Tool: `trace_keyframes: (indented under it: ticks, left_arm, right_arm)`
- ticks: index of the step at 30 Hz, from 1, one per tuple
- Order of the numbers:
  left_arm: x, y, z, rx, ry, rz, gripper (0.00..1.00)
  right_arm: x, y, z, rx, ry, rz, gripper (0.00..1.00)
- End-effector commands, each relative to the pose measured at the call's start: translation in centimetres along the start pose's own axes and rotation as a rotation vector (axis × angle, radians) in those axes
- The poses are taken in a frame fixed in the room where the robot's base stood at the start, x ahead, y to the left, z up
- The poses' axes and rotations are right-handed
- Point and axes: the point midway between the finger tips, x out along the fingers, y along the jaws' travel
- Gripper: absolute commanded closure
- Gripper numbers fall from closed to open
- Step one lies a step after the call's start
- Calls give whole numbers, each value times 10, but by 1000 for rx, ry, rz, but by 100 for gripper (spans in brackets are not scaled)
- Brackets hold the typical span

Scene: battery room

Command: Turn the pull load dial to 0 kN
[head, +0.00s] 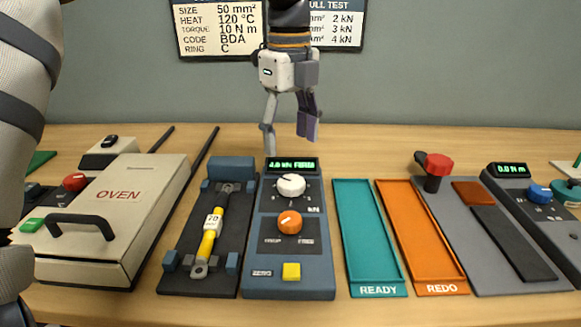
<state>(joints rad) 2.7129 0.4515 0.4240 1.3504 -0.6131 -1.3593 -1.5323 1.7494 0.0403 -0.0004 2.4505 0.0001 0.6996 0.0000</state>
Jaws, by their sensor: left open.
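The pull load dial is the white knob (291,185) on the blue-grey tester box (318,262), with "kN" printed beside it. The display (291,164) above it appears to read 4.0 kN, followed by a word that looks like FREE. The exact direction of the knob's pointer is too small to tell. My left gripper (288,140) hangs above and behind the display, apart from the dial. Its fingers are spread and hold nothing. My right gripper is out of view.
An orange knob (290,222) and yellow button (291,271) sit below the dial. A yellow-sleeved rod (211,236) lies in the dark fixture at left, beside the oven (116,198). Green READY (367,235) and orange REDO (421,237) trays lie at right.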

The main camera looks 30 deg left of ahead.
Motion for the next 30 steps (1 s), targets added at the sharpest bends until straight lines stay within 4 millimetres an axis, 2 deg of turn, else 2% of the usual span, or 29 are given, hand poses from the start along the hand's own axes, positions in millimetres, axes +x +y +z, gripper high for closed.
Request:
trace_keyframes:
  ticks: [3,9,13,20,21,27,30]
  left_arm:
    - [32,1,0,0,2,4,38]
    - [72,0,0,-1,1,0,38]
    - [83,0,0,-1,0,-2,38]
    - [84,0,0,-1,-1,-2,38]
    - [84,0,0,-1,-1,-2,40]
    - [84,0,0,-1,-1,-2,86]
    - [84,0,0,-1,-1,-2,86]
  right_arm:
    - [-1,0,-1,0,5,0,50]
    - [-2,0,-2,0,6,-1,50]
    - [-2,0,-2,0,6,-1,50]
    - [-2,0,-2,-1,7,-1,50]
    - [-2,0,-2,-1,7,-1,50]
    - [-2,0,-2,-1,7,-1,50]
    - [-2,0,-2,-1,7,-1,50]
